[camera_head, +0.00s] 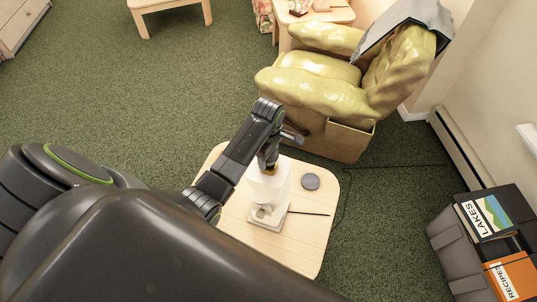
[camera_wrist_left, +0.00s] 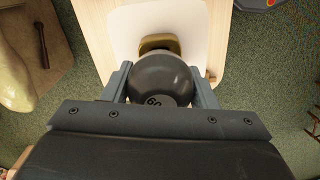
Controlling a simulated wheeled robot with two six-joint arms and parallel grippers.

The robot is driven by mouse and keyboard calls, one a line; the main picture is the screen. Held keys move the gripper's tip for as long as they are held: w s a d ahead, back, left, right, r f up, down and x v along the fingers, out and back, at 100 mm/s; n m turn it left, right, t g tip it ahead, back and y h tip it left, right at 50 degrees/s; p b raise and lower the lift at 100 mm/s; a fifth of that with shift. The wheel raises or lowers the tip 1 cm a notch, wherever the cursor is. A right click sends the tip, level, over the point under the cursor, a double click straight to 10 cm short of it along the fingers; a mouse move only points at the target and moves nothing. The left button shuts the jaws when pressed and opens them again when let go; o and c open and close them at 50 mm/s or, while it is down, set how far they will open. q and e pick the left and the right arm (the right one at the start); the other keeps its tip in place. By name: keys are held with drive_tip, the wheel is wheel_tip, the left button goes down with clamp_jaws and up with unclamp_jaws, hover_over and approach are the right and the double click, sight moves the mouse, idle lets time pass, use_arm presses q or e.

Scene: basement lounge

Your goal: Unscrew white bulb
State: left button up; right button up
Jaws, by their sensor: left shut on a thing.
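My left gripper (camera_head: 270,160) is over the small table, just above a white lamp-like object (camera_head: 268,186). In the left wrist view, the left gripper (camera_wrist_left: 161,88) is shut on a round bulb (camera_wrist_left: 160,78) between its two fingers. The bulb looks dark grey here, not white, and carries a marking like "60". A brass-coloured collar (camera_wrist_left: 159,45) shows at its far end, before a white surface (camera_wrist_left: 130,24). I cannot tell whether the bulb is still seated in a socket. In the head view the bulb is not clearly visible. My right gripper is not in view.
A dark crate (camera_head: 457,262) with books is at the right. Green carpet is clear at the left.

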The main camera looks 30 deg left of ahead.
use_arm(q)
drive_tip(key=shift+n, duration=0.4)
drive_tip(key=shift+r, duration=3)
